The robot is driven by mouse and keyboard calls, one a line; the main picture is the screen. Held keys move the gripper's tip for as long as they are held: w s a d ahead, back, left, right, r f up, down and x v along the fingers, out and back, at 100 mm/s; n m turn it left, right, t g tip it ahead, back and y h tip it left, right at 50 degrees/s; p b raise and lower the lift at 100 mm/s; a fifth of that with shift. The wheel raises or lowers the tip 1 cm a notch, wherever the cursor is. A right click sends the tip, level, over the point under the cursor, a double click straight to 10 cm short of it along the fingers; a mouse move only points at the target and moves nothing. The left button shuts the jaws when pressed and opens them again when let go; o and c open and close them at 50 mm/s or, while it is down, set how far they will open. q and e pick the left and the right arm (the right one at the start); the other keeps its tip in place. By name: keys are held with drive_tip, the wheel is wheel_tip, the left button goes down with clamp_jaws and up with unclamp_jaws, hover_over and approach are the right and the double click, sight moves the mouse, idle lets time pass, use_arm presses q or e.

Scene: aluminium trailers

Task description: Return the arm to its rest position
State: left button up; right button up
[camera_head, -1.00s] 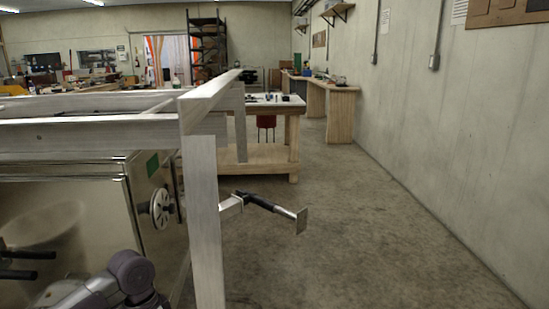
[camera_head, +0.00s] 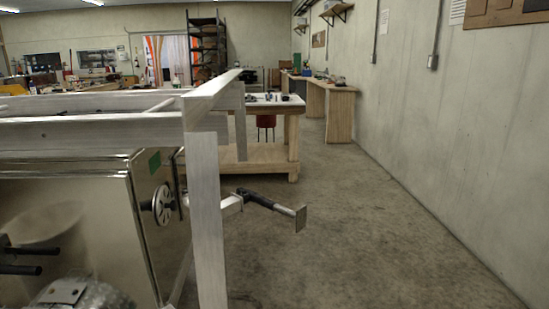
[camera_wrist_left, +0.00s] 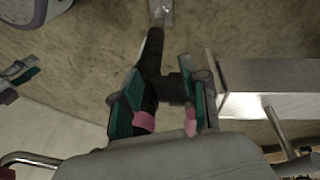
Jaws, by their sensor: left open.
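My left gripper (camera_wrist_left: 163,108) shows in the left wrist view, with green pads and pink parts near its base. Its fingers are apart. A black bar (camera_wrist_left: 152,50) with a pale metal end plate (camera_wrist_left: 162,12) shows beyond and partly between them; I cannot tell if they touch it. Green and pink parts at the left edge look like my right gripper (camera_wrist_left: 20,78), cut off by the frame. Neither gripper shows in the head view. There a black handle (camera_head: 262,200) with a square metal plate (camera_head: 300,219) sticks out beyond the trailer post.
An aluminium trailer frame (camera_head: 207,220) fills the left, with a shiny box (camera_head: 90,220) and a round handwheel (camera_head: 162,205). A wooden workbench (camera_head: 270,160) stands behind. The floor (camera_head: 370,250) to the right is clear up to the concrete wall.

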use_arm(q)
drive_tip(key=s+a+f+n+y, duration=0.1)
drive_tip(key=s+a+f+n, duration=0.1)
drive_tip(key=s+f, duration=0.75)
drive_tip(key=s+a+f+n+y, duration=0.2)
drive_tip(key=s+f, duration=0.4)
drive_tip(key=s, duration=0.6)
drive_tip(key=s+a+f+p, duration=0.1)
drive_tip(key=s+a+p, duration=0.1)
drive_tip(key=s+p, duration=1.4)
drive_tip(key=shift+s+a, duration=0.15)
drive_tip(key=shift+a, duration=0.15)
use_arm(e)
drive_tip(key=s+d+g, duration=0.1)
drive_tip(key=s+d, duration=0.2)
drive_tip(key=s, duration=1.4)
drive_tip(key=shift+f, duration=0.4)
drive_tip(key=shift+s, duration=0.1)
